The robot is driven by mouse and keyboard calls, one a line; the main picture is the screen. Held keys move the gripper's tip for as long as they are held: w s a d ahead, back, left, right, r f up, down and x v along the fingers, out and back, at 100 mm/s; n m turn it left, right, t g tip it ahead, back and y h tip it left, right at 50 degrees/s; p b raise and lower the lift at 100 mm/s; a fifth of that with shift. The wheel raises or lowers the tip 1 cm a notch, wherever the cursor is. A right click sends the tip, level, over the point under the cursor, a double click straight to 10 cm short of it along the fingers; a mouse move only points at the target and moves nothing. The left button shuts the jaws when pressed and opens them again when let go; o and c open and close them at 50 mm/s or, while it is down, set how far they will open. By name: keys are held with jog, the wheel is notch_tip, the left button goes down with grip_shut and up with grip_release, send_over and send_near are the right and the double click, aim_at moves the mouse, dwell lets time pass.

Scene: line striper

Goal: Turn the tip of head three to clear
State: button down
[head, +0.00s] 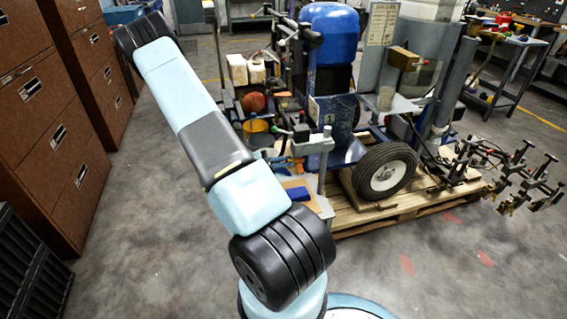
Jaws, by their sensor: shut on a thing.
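The line striper (331,85) stands on a wooden pallet (400,208), with a blue tank on top and a black-tyred wheel (386,171) at its front right. Several spray heads (515,180) sit on a dark boom at the right, beyond the wheel. They are small here; I cannot tell which is head three or how its tip is turned. My arm rises from the bottom middle to the upper left. My gripper is not in view, so what it holds is hidden.
Brown drawer cabinets (50,130) line the left side. A dark slatted crate (28,270) stands at the lower left. A workbench (505,50) with tools is at the back right. The grey floor (470,270) is clear at the lower right.

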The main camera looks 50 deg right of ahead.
jog(key=shift+s+d, duration=0.1)
jog(key=n, duration=0.4)
jog(key=shift+n, duration=0.3)
jog(key=shift+n, duration=1.1)
jog(key=c, duration=1.1)
grip_release()
jog(key=shift+o, duration=0.3)
jog(key=o, duration=0.5)
